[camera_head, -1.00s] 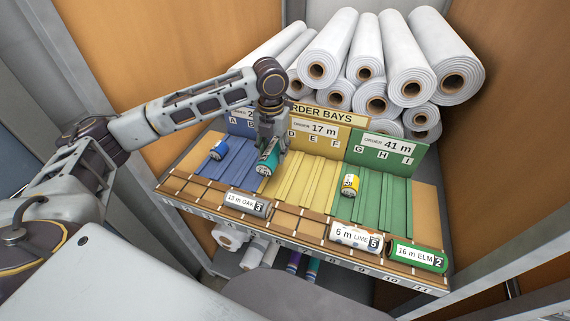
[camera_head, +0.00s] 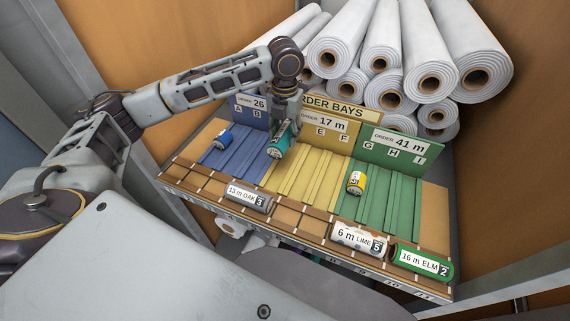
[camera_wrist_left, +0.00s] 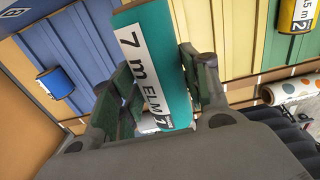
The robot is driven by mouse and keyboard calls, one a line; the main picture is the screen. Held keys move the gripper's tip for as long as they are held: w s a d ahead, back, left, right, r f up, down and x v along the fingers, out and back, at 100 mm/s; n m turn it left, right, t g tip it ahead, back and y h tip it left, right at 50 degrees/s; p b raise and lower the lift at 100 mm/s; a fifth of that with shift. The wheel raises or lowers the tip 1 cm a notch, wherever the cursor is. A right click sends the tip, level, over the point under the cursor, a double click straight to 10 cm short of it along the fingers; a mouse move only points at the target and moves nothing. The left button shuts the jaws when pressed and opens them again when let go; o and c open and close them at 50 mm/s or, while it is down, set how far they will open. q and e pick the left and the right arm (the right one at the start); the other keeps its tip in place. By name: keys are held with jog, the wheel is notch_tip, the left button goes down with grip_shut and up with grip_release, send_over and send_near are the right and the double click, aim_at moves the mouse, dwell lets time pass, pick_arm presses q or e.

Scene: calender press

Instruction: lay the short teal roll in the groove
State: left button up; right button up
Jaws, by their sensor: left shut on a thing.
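The short teal roll (camera_head: 281,141), its white label reading "7 m ELM", is held by my left gripper (camera_head: 286,118) over the border of the blue bay (camera_head: 238,156) and the yellow bay (camera_head: 305,175). The left wrist view shows the teal roll (camera_wrist_left: 170,65) between the two fingers of my left gripper (camera_wrist_left: 165,80), tilted in the picture. It looks raised above the grooves; the exact gap is unclear. The bays have parallel grooves under letter plates; the roll and gripper hide the plate right of B. My right gripper is out of view.
A blue roll (camera_head: 223,138) lies in the blue bay and a yellow roll (camera_head: 356,182) in the green bay (camera_head: 385,200). Oak (camera_head: 249,197), lime (camera_head: 358,239) and elm (camera_head: 420,262) rolls lie along the front ledge. Large white rolls (camera_head: 410,65) are stacked behind the order boards.

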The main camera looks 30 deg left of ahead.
pick_arm(q)
jog(key=shift+f, duration=3.15)
jog(key=shift+f+p, duration=0.3)
jog(key=shift+f, duration=1.55)
jog(key=shift+f, duration=0.1)
jog(key=o, duration=1)
notch_tip(320, 180, up, 12)
jog(key=shift+r+b, duration=0.1)
jog(key=shift+b, duration=0.3)
